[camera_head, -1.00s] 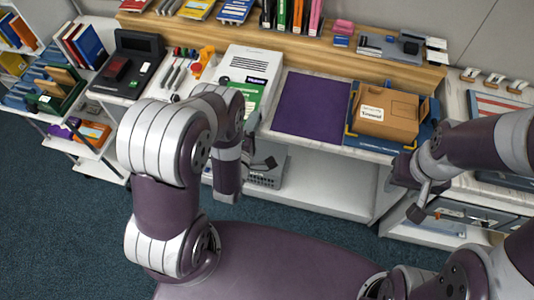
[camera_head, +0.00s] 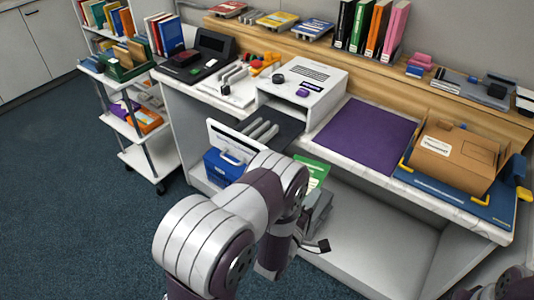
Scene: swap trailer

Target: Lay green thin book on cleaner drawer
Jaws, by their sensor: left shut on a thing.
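The green thin book (camera_head: 315,172) shows as a green corner with pale print behind my left arm, in front of the bench edge. My left gripper (camera_head: 318,244) is low in the middle, mostly hidden by my own arm. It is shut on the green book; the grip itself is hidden. The book is apart from the drawer in the picture. My right gripper is out of view.
A purple mat (camera_head: 366,140) lies bare right of the cleaner. A cardboard box (camera_head: 455,157) sits on a blue board (camera_head: 461,202) farther right. A blue case (camera_head: 223,167) is below the drawer. A wheeled rack (camera_head: 137,130) stands at left, with open floor before it.

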